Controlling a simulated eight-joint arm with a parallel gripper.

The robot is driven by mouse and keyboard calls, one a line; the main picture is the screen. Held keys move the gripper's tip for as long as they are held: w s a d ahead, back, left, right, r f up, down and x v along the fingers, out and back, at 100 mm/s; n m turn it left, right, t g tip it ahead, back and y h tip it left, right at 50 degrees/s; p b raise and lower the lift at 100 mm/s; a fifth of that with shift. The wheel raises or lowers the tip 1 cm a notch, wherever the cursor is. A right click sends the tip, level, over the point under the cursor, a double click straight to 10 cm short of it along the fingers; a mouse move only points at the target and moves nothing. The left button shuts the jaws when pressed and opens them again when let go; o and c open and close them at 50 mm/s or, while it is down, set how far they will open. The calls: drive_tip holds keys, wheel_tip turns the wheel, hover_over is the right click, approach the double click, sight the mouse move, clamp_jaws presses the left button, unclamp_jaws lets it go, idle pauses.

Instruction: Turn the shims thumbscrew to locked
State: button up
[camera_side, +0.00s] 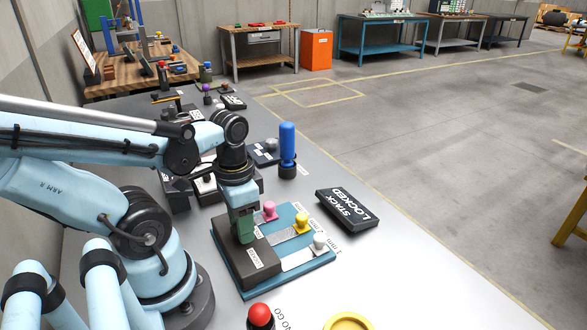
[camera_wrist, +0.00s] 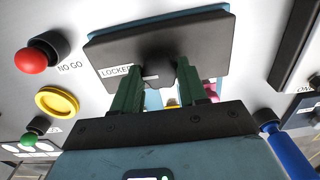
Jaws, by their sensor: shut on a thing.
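The shims fixture is a blue base plate (camera_side: 242,288) with a dark block (camera_side: 262,273) along its near left side. In the wrist view the dark block (camera_wrist: 125,45) carries a white LOCKED label (camera_wrist: 115,71). My gripper (camera_side: 244,238) points down onto the block's top, its green fingers shut on the dark thumbscrew (camera_wrist: 168,74). In the wrist view the gripper (camera_wrist: 158,82) has a finger on either side of the thumbscrew. The thumbscrew is mostly hidden in the side view, and its exact angle is unclear. Shims with pink (camera_side: 269,211), yellow (camera_side: 302,222) and white (camera_side: 320,243) knobs lie on the plate.
A black STACK LOCKED sign (camera_side: 347,207) lies right of the fixture. A blue upright handle (camera_side: 287,145) stands behind it. A red NO GO button (camera_side: 261,315) and a yellow ring (camera_side: 348,322) are at the front. Bare grey table lies to the right.

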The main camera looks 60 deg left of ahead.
drive_tip(key=o, duration=1.1)
drive_tip(key=shift+c, duration=0.2)
drive_tip(key=shift+r, duration=0.1)
wheel_tip(320, 180, up, 12)
drive_tip(key=w+d+f+t, duration=0.2)
drive_tip(key=w+t, duration=0.1)
drive_tip(key=w, duration=0.3)
drive_tip(key=w+d+f+t, duration=0.3)
drive_tip(key=w+t, duration=0.1)
drive_tip(key=w, duration=0.2)
drive_tip(key=shift+w, duration=0.2)
